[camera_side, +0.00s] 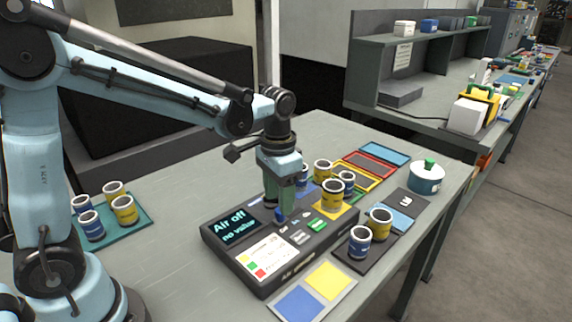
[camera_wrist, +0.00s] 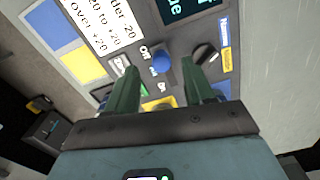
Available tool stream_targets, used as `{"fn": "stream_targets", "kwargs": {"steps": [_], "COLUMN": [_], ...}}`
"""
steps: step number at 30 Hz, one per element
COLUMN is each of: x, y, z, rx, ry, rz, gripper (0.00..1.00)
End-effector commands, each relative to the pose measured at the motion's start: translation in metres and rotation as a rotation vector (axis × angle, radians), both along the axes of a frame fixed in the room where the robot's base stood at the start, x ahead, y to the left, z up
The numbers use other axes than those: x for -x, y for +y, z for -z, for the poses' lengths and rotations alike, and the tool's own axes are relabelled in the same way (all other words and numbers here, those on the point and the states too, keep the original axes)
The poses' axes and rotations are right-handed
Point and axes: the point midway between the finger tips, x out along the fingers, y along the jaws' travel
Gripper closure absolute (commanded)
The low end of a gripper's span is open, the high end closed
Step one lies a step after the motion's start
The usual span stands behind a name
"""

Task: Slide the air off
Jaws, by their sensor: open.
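The dark control panel (camera_side: 262,283) lies on the bench with its screen (camera_side: 241,227) reading "Air off" and "no value". The blue slider knob (camera_wrist: 161,63) shows in the wrist view beside the "Off" and "On" labels, on the side nearer "Off". In the side view the knob (camera_side: 280,214) is partly hidden by my gripper. My gripper (camera_side: 280,208) is low over the panel, pointing down. In the wrist view its green fingers (camera_wrist: 160,71) are open, one on each side of the knob, with gaps showing. I cannot tell how far the fingertips are above the panel surface.
A dark rotary knob (camera_wrist: 206,53) sits close to one finger. Several blue and yellow cups stand right of the panel and on a teal tray (camera_side: 147,207) at left. A lidded pot (camera_side: 426,179) stands at the far right.

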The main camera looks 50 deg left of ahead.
Motion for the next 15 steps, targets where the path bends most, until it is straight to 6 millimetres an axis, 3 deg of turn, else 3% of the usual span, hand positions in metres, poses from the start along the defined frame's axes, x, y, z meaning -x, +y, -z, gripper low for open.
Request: {"fn": "stream_targets", "kwargs": {"steps": [9,15], "x": [0.0,0.0], "y": [0.0,0.0], "z": [-0.055,-0.081], "rx": [0.0,0.0], "ry": [0.001,0.001], "rz": [0.0,0.0], "gripper": [0.47,0.47]}}
